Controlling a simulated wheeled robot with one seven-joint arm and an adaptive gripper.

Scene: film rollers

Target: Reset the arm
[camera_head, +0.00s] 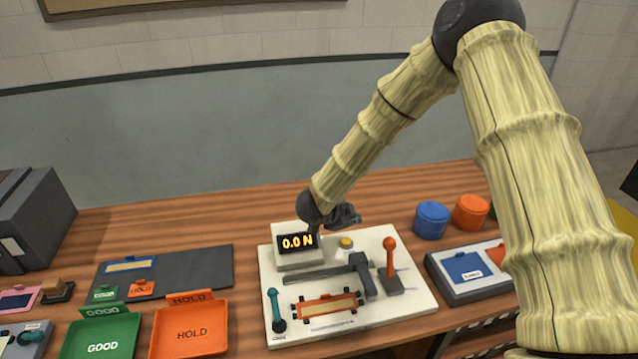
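My arm, in a pale ribbed cover, comes in from the right and bends down to the table in the head view. My gripper (343,216) is at its end, above the back part of a white test fixture (408,302). It is small and partly hidden by the wrist, so I cannot tell whether its fingers are open or shut. It hangs beside a display reading 0.0 N (297,243) and a yellow button (346,242). I see nothing clearly held in it.
The fixture carries an orange-knobbed lever (390,258), a teal handle (275,309) and an orange frame (327,306). A green GOOD tray (100,336) and orange HOLD tray (190,331) stand left. Blue (432,220) and orange (471,211) canisters stand right.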

